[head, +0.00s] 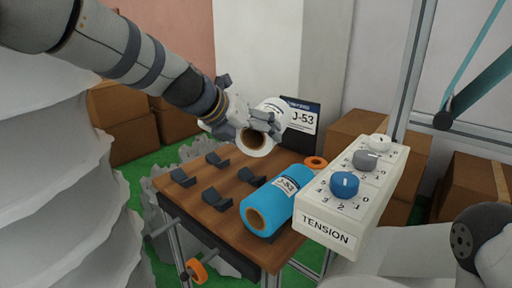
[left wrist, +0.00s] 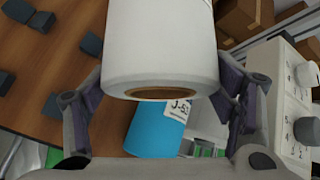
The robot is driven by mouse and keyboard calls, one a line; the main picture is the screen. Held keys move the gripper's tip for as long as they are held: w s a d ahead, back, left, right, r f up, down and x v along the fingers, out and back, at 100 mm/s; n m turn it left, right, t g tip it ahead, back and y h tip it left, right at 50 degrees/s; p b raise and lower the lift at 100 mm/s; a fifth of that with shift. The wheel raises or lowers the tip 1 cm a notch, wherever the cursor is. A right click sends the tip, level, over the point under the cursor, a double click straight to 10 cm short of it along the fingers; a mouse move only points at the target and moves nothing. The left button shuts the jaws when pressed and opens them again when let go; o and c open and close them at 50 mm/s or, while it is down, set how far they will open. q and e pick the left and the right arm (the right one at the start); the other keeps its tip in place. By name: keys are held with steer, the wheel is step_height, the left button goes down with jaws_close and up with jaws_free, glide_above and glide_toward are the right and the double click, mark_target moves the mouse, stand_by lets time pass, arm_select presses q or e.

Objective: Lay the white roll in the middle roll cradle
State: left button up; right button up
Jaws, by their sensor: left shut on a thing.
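The white roll (head: 271,104), with a brown core, is held in the air above the back of the wooden table by my left gripper (head: 264,122). In the left wrist view the white roll (left wrist: 160,45) sits between both fingers. The middle roll cradle is a pair of dark grey brackets (head: 217,199) (head: 251,177) and is empty. The left cradle's brackets (head: 182,177) (head: 217,160) are also empty. My right gripper is out of view.
A white TENSION box (head: 350,195) with several knobs stands right of the blue roll. A J-53 sign (head: 302,120) stands behind the white roll. An orange ring (head: 316,162) is near the table's (head: 190,200) back right. Cardboard boxes (head: 128,130) stand beyond.

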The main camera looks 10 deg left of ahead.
arm_select(q)
steer(key=shift+o, duration=0.2)
steer(key=a+f+m+g+h, duration=0.2)
steer(key=a+f+m, duration=0.1)
steer(key=a, duration=0.7)
steer(key=shift+w+m+b, duration=0.15)
steer(key=shift+m+b, duration=0.25)
steer(key=shift+m, duration=0.3)
steer(key=f+b, duration=0.1)
steer(key=f, duration=0.3)
steer(key=f+b, duration=0.2)
steer(key=f, duration=0.1)
steer(key=shift+a+f, duration=0.2)
steer(key=shift+f, duration=1.7)
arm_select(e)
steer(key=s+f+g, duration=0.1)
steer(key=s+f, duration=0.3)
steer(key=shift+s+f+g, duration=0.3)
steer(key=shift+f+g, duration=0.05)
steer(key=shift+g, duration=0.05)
arm_select(q)
steer(key=shift+f, duration=0.2)
steer(key=o, duration=1.1)
steer(key=shift+f, duration=0.1)
